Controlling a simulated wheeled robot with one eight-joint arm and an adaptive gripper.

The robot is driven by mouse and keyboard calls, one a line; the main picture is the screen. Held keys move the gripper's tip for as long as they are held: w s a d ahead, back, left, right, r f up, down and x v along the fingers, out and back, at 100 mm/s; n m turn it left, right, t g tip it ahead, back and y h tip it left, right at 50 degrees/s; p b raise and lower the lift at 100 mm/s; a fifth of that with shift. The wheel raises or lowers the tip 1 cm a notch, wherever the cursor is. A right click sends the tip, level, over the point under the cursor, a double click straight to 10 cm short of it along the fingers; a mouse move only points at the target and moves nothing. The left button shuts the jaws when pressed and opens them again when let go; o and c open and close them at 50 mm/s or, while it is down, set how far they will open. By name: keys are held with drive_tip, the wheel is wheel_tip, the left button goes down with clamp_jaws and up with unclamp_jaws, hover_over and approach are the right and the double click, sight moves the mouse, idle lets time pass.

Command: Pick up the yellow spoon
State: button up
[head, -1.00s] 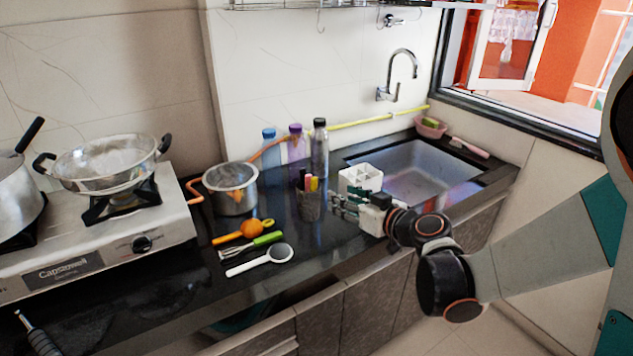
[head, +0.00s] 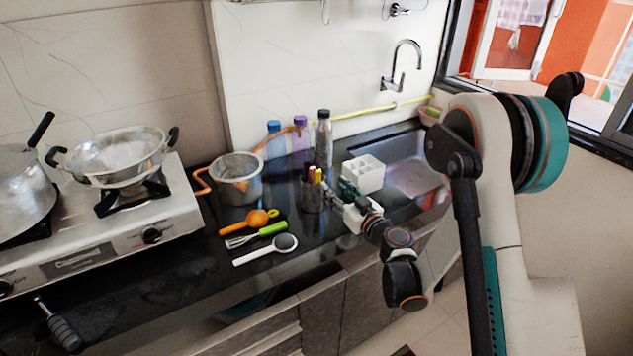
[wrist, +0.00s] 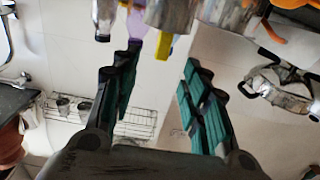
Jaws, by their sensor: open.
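A dark cup (head: 312,195) stands on the black counter with several handles sticking up, among them a yellow one (head: 318,175); I cannot tell whether it is the spoon. In the wrist view a yellow piece (wrist: 164,46) shows just beyond the fingertips, beside a purple one (wrist: 136,24). My gripper (wrist: 158,72) is open, with nothing between its teal fingers. In the head view my gripper (head: 338,192) is right of the cup, close to it. An orange scoop-like utensil with a yellow end (head: 258,218) lies on the counter.
A green-handled whisk (head: 258,235) and a white spoon (head: 266,249) lie left of the cup. A pot (head: 237,180) and several bottles (head: 324,140) stand behind. A white compartment holder (head: 363,174) is at the right, before the sink (head: 413,178).

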sight(319, 176)
drive_tip(key=b+x, duration=0.1)
drive_tip(key=x, duration=0.2)
drive_tip(key=b+x, duration=0.1)
drive_tip(key=x, duration=0.3)
drive_tip(key=shift+w+a+f+b, duration=0.1)
drive_tip(key=shift+a+f+b, duration=0.1)
drive_tip(key=shift+a+b, duration=0.15)
drive_tip(key=shift+w+a+r, duration=0.15)
drive_tip(key=shift+w+a, duration=0.15)
drive_tip(key=shift+w, duration=0.2)
clamp_jaws()
